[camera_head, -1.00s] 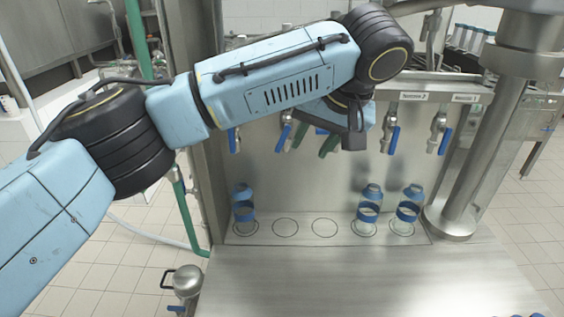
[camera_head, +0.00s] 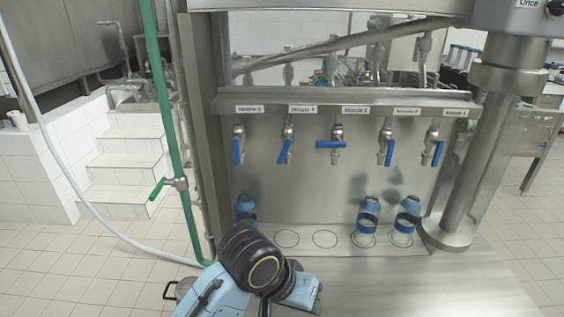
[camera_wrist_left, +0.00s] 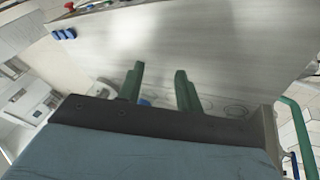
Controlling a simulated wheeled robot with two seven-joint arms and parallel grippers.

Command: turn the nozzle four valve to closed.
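The nozzle four valve (camera_head: 286,150) is second from the left in a row of several labelled nozzles on the steel panel. Its blue handle hangs down, tilted slightly, with its lower end to the left. Its label (camera_head: 304,109) is above it. My left gripper (camera_head: 312,300) is low at the bottom of the head view, well below the valve and apart from it. In the left wrist view its two green fingers (camera_wrist_left: 160,70) stand apart with nothing between them. My right gripper is not in view.
The nozzle three handle (camera_head: 331,144) lies level; the other handles hang down. Blue-capped bottles stand below at the left (camera_head: 245,206) and right (camera_head: 368,216), (camera_head: 406,214). A thick steel column (camera_head: 472,170) is at right. A green pipe (camera_head: 170,120) runs up at left.

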